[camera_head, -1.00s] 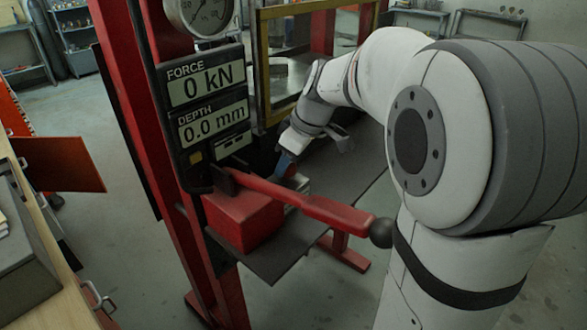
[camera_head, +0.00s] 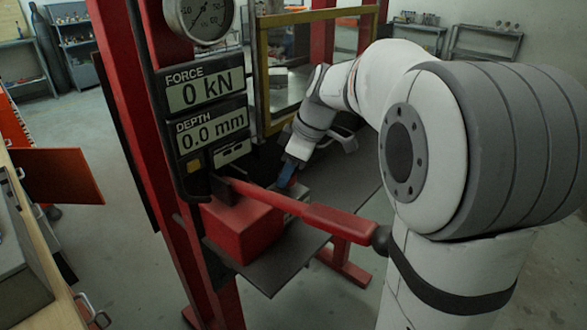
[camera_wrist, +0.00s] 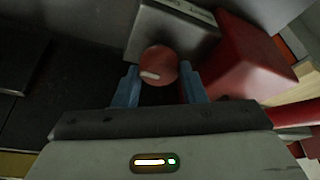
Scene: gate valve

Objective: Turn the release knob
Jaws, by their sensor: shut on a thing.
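The release knob (camera_wrist: 160,64) is a round red knob with a white mark, in the wrist view on the front of a grey metal block (camera_wrist: 172,30). My gripper (camera_wrist: 160,76) has its two blue fingers on either side of the knob and is shut on it. The white mark lies low on the knob's face, left of centre. In the head view my gripper (camera_head: 287,174) reaches down behind the red lever, beside the red box. The knob itself is hidden there.
A red box (camera_head: 240,230) stands left of the block. A long red lever (camera_head: 300,210) with a black ball end crosses in front. The display panel (camera_head: 208,115) reads 0 kN and 0.0 mm. A yellow-framed guard (camera_head: 262,75) stands behind.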

